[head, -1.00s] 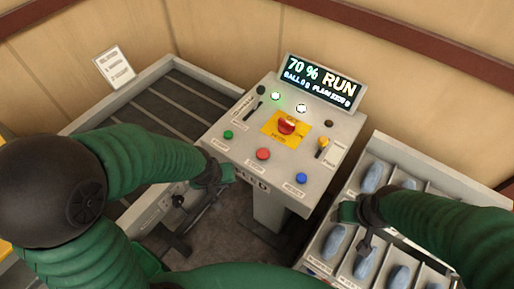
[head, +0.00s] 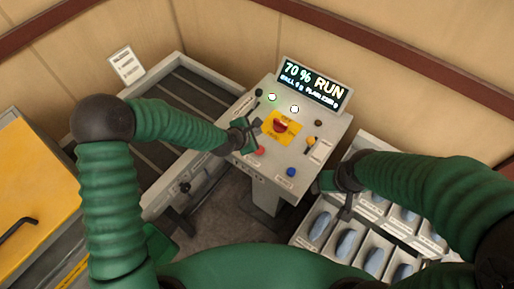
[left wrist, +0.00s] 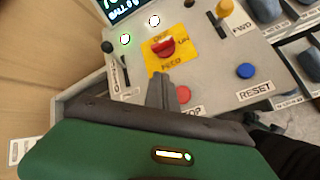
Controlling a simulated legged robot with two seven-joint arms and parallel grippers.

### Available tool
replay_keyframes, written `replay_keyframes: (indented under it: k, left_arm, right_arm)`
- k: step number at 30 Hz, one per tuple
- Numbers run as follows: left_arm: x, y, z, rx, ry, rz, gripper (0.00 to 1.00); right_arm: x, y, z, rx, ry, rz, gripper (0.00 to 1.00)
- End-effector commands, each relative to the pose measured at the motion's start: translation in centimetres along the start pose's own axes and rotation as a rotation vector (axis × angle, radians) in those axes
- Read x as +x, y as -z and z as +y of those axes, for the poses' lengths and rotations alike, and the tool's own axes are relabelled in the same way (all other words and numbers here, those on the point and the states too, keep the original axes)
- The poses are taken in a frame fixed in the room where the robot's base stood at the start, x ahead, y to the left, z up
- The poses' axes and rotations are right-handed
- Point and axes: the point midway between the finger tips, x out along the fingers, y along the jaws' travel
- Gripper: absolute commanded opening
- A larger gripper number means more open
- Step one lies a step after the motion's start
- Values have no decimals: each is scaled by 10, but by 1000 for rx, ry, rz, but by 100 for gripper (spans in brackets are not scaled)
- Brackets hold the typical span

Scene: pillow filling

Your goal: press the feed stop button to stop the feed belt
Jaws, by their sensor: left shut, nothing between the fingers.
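The red stop button (head: 259,150) is on the front of the grey control panel (head: 325,135). In the left wrist view the red button (left wrist: 183,94) lies just right of my fingers, with a partly covered label ending in "OP". My left gripper (head: 245,133) is shut and empty over the panel's left part. Its fingers (left wrist: 161,90) show together in the left wrist view; contact with the panel cannot be told. The green button seen earlier is hidden behind this gripper. The display (head: 313,84) reads "70 % RUN". My right gripper (head: 345,205) is by the tray; its jaw state is unclear.
A larger red knob on a yellow plate (head: 270,137) sits close behind the stop button. A blue reset button (head: 290,171) and a yellow-topped lever (head: 310,141) are to the right. A compartment tray (head: 290,240) with grey-blue items is lower right; a belt (head: 190,92) is left.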

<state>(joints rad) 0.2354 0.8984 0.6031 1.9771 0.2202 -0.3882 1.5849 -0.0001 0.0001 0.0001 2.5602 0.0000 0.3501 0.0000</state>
Motion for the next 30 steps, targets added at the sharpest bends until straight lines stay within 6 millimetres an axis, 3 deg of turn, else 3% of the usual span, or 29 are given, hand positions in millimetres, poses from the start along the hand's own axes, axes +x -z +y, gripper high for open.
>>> replay_keyframes:
  k: [8, 21, 30]
  left_arm:
    - [14, 10, -11, 3, 2, 1, 0]
    - [58, 43, -43, 3, 2, 0, 0]
    - [60, 45, -45, 4, 1, 0, 0]
  right_arm:
    - [16, -4, 0, 0, 0, 0, 66]
    - [62, -14, 0, 0, 0, 0, 66]
    - [65, -15, 0, 0, 0, 0, 66]
